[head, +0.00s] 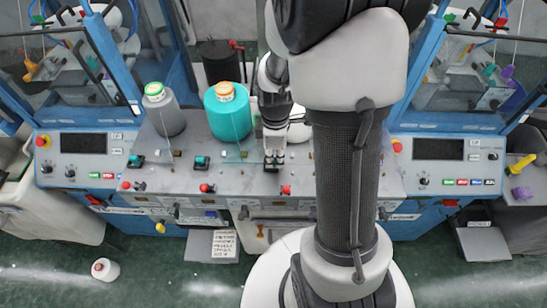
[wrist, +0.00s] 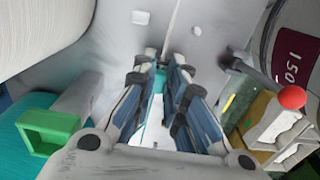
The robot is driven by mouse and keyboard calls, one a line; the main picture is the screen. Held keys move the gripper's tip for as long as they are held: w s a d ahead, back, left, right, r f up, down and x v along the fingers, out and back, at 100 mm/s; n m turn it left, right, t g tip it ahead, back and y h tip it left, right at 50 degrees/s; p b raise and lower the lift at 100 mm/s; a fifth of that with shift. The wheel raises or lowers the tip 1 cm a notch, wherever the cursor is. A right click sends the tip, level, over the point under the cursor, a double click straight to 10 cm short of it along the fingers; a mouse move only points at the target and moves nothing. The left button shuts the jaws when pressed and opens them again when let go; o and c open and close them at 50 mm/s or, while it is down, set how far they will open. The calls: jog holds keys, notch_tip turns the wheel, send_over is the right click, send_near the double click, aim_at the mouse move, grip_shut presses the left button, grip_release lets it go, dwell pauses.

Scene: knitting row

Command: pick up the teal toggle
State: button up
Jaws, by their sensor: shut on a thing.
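My gripper (head: 273,160) points down at the grey machine top, just right of the teal yarn cone. In the wrist view my gripper's fingers (wrist: 160,72) are closed in on a small teal piece, the teal toggle (wrist: 158,82), which shows between them. The fingers hide most of it, and I cannot tell whether it is clear of the surface. Two more toggles with teal parts sit on the panel to the left, one at far left (head: 136,160) and one nearer (head: 202,162).
The teal yarn cone (head: 229,115) and a grey cone (head: 164,112) stand left of my gripper. Red-knobbed levers (head: 207,188) line the front edge. In the wrist view a red-knobbed lever (wrist: 291,97) and a green square piece (wrist: 47,130) flank my fingers.

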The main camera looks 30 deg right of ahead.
aim_at(275, 159)
notch_tip(275, 159, up, 20)
jog(key=p, duration=0.1)
jog(key=shift+f, duration=0.15)
dwell(0.3)
